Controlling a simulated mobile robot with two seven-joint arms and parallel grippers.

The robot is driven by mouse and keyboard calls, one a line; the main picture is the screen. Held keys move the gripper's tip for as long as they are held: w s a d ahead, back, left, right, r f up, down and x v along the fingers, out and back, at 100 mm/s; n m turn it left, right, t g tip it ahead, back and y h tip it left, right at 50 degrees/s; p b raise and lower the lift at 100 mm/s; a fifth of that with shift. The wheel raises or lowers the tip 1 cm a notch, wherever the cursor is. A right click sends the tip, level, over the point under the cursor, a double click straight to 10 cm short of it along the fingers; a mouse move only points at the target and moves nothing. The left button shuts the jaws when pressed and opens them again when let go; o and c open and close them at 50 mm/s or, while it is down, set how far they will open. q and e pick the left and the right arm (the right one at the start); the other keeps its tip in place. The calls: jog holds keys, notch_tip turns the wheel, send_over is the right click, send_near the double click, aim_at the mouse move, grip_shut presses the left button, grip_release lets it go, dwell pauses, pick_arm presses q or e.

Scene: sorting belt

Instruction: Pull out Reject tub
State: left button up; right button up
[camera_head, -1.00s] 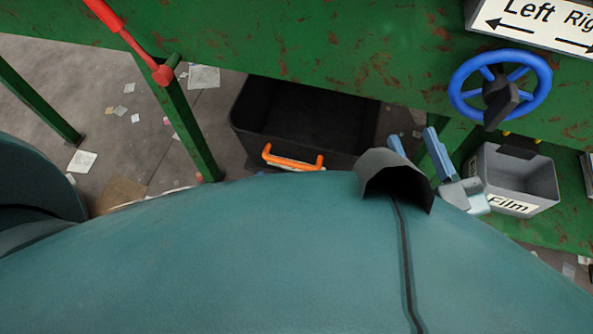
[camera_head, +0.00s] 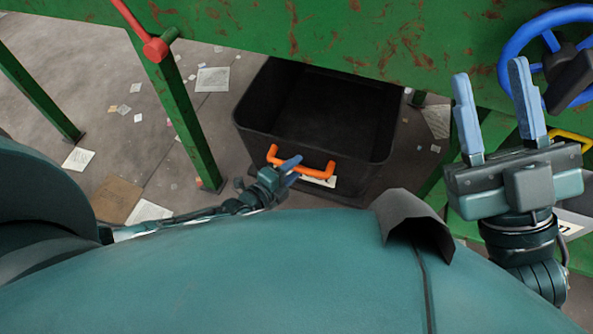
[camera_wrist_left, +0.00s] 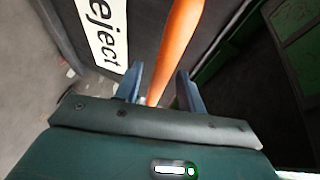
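The Reject tub (camera_head: 365,150) is a black open bin on the floor, partly under the green frame. Its orange handle (camera_head: 318,171) is on the near side, above a white label. The left wrist view shows the label (camera_wrist_left: 103,28), reading "eject", and the handle (camera_wrist_left: 180,40). My left gripper (camera_head: 291,170) is at the handle's left part. In the left wrist view its two blue fingers (camera_wrist_left: 160,88) are apart, with the handle running between them and gaps visible beside it. My right gripper (camera_head: 497,105) is raised at the right, fingers apart and empty.
A green leg (camera_head: 180,110) with a red lever (camera_head: 155,48) stands left of the tub. A blue wheel (camera_head: 520,38) is at the upper right, behind my right gripper. Papers litter the floor (camera_head: 85,85).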

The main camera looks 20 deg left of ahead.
pick_arm(q)
jog(key=shift+x, duration=0.75)
jog(key=shift+c, duration=0.4)
grip_shut()
